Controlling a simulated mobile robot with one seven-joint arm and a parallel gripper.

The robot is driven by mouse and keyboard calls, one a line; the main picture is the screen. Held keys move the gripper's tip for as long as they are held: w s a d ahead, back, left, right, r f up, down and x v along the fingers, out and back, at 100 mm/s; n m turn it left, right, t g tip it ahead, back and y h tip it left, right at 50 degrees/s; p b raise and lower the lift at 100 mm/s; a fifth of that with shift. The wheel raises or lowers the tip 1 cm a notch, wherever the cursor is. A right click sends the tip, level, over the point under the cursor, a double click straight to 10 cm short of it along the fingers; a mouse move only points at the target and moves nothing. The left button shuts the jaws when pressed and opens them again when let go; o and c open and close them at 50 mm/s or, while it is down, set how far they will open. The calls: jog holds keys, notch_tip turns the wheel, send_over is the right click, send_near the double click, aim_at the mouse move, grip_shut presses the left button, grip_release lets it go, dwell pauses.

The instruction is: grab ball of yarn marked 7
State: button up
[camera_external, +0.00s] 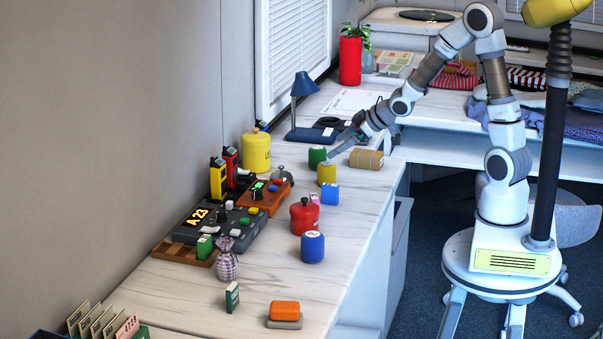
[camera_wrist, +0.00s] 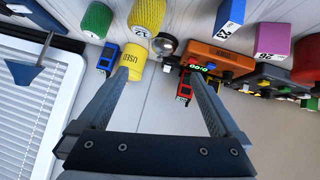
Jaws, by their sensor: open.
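Several upright yarn balls stand on the counter. A green yarn ball (camera_external: 317,157) and a yellow yarn ball (camera_external: 327,174) are close together at the far end; a blue yarn ball (camera_external: 313,247) stands nearer. The wrist view shows the green yarn ball (camera_wrist: 97,20) and the yellow yarn ball (camera_wrist: 147,14) at its top. The yellow one bears a small printed label; I cannot read a 7 on any of them. My gripper (camera_external: 338,149) is open and empty, just above and beside the green and yellow balls. Its fingers (camera_wrist: 120,54) are spread wide in the wrist view.
A blue lamp (camera_external: 304,85) and yellow canister (camera_external: 256,150) stand behind. A blue box (camera_external: 330,194), red pot (camera_external: 304,216) and control panel (camera_external: 219,226) are nearer. Counter around the orange block (camera_external: 285,310) has free room.

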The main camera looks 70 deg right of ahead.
jog(key=d+f+m+t+p, duration=0.1)
jog(key=d+f, duration=0.2)
jog(key=d, duration=0.4)
jog(key=m+t+h+p, duration=0.1)
jog(key=m+t+p, duration=0.1)
jog(key=m, duration=0.1)
send_near(325, 149)
jog(key=x, duration=0.3)
jog(key=b+x, duration=0.1)
jog(key=x, duration=0.3)
jog(key=f+x, duration=0.1)
jog(key=x, duration=0.2)
jog(key=shift+a+b, duration=0.1)
jog(key=shift+b, duration=0.3)
jog(key=shift+r+b+x, duration=0.15)
jog(key=shift+b+x, duration=0.1)
jog(key=shift+x, duration=1.25)
jog(key=shift+r+b+x, duration=0.15)
jog(key=shift+b+x, duration=0.05)
jog(key=shift+x, duration=1.25)
jog(key=shift+c, duration=0.2)
jog(key=c, duration=1.3)
jog(key=shift+c, duration=0.2)
